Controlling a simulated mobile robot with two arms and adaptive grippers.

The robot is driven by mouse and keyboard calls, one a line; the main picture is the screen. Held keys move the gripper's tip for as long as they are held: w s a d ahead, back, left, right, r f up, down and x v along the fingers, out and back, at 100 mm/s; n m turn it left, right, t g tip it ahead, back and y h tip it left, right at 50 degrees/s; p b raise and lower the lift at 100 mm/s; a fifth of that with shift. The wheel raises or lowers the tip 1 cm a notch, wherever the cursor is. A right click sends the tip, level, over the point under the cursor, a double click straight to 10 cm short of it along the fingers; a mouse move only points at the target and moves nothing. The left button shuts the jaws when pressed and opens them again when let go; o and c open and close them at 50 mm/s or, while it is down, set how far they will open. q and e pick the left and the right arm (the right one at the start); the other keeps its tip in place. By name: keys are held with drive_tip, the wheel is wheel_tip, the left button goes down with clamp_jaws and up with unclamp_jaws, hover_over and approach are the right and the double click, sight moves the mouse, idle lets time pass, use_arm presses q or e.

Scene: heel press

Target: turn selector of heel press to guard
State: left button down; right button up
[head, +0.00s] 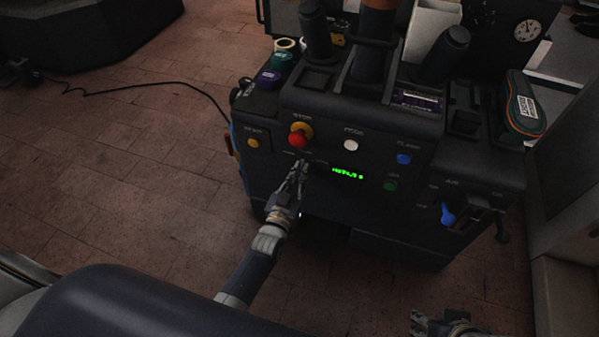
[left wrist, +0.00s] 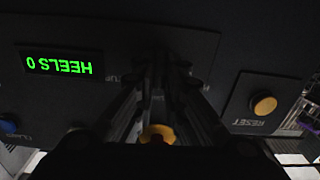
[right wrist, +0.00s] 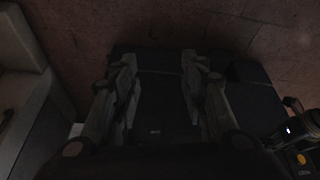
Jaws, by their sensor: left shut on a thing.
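The heel press (head: 330,215) is a dark machine with a front control panel. My left gripper (head: 302,166) is at this panel, below the red stop button (head: 299,140) and left of the green display (head: 347,173). In the left wrist view, its fingers (left wrist: 168,72) close in on the panel between the display and the yellow reset button. They are shut on the selector, which they and the shadow hide, so I cannot read its position. My right gripper (right wrist: 160,75) is open and empty, its fingers apart, low and away from the panel.
The panel also has a yellow reset button (head: 253,143), a white button (head: 351,145), a blue button (head: 404,158) and a green one (head: 390,185). A blue handle (head: 447,214) is at right.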

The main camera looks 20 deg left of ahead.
use_arm(q)
drive_tip(key=shift+f+m, duration=0.1)
drive_tip(key=shift+m, duration=0.2)
use_arm(e)
drive_tip(key=shift+s+d+f+g, duration=0.15)
drive_tip(key=shift+s+g, duration=0.15)
drive_tip(key=shift+s, duration=0.25)
use_arm(q)
drive_tip(key=c, duration=1.7)
unclamp_jaws()
drive_tip(key=shift+o, duration=0.2)
drive_tip(key=s, duration=1.2)
drive_tip(key=shift+a, duration=0.2)
